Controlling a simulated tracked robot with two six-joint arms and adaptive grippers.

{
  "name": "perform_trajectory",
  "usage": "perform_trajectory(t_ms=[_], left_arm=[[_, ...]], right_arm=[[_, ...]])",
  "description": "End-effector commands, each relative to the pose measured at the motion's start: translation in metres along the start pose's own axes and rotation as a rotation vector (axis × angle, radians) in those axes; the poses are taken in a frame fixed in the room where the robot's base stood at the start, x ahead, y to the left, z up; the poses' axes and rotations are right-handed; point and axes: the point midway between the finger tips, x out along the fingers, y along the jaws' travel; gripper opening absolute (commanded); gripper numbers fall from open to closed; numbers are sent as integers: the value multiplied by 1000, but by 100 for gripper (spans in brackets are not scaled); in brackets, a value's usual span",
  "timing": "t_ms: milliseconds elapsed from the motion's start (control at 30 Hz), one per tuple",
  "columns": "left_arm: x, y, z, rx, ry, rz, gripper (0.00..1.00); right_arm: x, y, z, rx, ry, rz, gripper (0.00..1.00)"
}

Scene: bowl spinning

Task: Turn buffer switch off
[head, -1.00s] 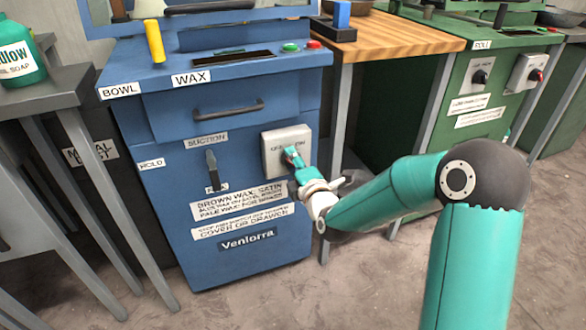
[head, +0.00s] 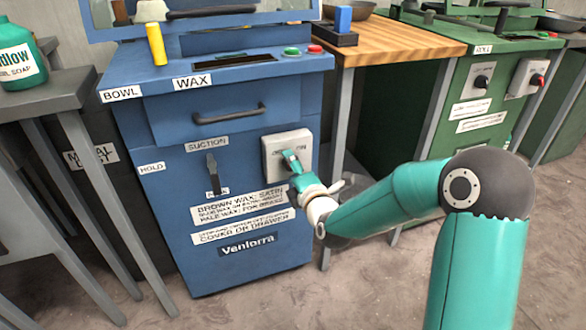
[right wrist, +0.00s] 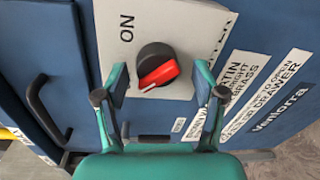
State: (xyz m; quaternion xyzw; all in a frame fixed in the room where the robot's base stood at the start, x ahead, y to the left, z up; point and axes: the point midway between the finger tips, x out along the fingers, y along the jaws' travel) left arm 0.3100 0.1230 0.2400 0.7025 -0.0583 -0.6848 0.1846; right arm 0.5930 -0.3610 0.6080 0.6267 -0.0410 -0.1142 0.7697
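The buffer switch is a round black knob with a red bar (right wrist: 160,76) on a pale plate (head: 275,143) on the front of the blue machine. An ON label (right wrist: 127,29) shows on the plate in the right wrist view. My right gripper (head: 292,160) is in front of the plate and covers the knob in the head view. In the right wrist view its two fingers (right wrist: 161,82) are spread, one on each side of the knob, with visible gaps. I cannot tell how near the fingertips are in depth. My left gripper is not in view.
The blue machine has a drawer handle (head: 228,114), a suction lever (head: 212,175), a green button (head: 292,51) and a red button (head: 315,49). A wooden-topped table (head: 400,42) and a green machine (head: 455,75) stand to the right. A grey table (head: 60,90) holds a soap bottle (head: 20,58).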

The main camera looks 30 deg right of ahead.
Motion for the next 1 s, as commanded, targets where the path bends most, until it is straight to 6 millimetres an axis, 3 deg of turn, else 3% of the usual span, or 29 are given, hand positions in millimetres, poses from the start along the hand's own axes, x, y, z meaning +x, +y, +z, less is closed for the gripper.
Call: perform_trajectory(t_ms=[267,700,1000], left_arm=[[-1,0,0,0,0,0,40],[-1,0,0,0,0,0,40],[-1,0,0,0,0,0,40]], right_arm=[[-2,1,2,2,-5,3,69],[-62,0,1,1,-4,2,69],[-75,-1,1,1,-3,1,69]])
